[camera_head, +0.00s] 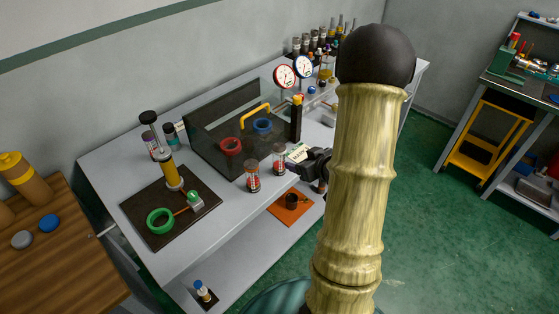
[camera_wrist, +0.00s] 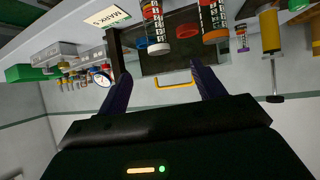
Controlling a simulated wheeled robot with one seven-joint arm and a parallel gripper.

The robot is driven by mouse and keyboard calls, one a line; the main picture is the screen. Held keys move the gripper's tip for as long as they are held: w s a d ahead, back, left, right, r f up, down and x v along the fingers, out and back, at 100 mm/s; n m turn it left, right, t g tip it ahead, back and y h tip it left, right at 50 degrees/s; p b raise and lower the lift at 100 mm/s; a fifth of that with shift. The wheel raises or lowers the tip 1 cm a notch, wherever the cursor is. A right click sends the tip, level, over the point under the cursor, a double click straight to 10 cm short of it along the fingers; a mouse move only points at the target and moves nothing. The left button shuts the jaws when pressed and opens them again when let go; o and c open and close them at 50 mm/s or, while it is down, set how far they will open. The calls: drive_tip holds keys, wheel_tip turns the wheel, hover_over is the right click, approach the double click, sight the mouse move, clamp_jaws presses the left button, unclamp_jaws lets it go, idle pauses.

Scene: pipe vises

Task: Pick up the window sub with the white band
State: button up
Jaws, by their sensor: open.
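Two clear window subs with red inside stand upright near the front edge of the grey bench. The right one (camera_head: 279,159) has a pale, whitish top and seems to be the white-banded one. It also shows in the upside-down wrist view (camera_wrist: 156,25), with a white ring at its cap end. The left sub (camera_head: 252,176) has an orange-brown top and shows again in the wrist view (camera_wrist: 213,20). My gripper (camera_head: 302,161) is just right of the right sub. In the wrist view its open fingers (camera_wrist: 160,76) have nothing between them, and both subs are ahead, apart from them.
A dark panel box (camera_head: 215,145) with a yellow handle stands behind the subs. Two dial gauges (camera_head: 285,76) and a black post (camera_head: 296,118) stand to the right. A dark board (camera_head: 150,225) with a green ring lies left. An orange mat (camera_head: 292,212) lies on the lower shelf.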

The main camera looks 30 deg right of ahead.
sight(282, 152)
drive_tip(key=shift+s+d+y, duration=0.15)
drive_tip(key=shift+s+y, duration=0.05)
drive_tip(key=shift+y, duration=0.2)
drive_tip(key=shift+w, duration=0.15)
drive_tip(key=p+x, duration=0.2)
drive_tip(key=x, duration=1)
drive_tip(key=shift+w+r, duration=0.15)
drive_tip(key=shift+r, duration=0.05)
drive_tip(key=shift+p, duration=0.3)
drive_tip(key=shift+w+d+f+p, duration=0.1)
drive_tip(key=shift+w+f+p, duration=0.05)
drive_tip(key=shift+w+p, duration=0.3)
drive_tip(key=x, duration=0.1)
drive_tip(key=p+x, duration=0.1)
drive_tip(key=x, duration=0.2)
drive_tip(key=shift+w+d, duration=0.25)
drive_tip(key=shift+d, duration=0.05)
drive_tip(key=shift+c, duration=0.5)
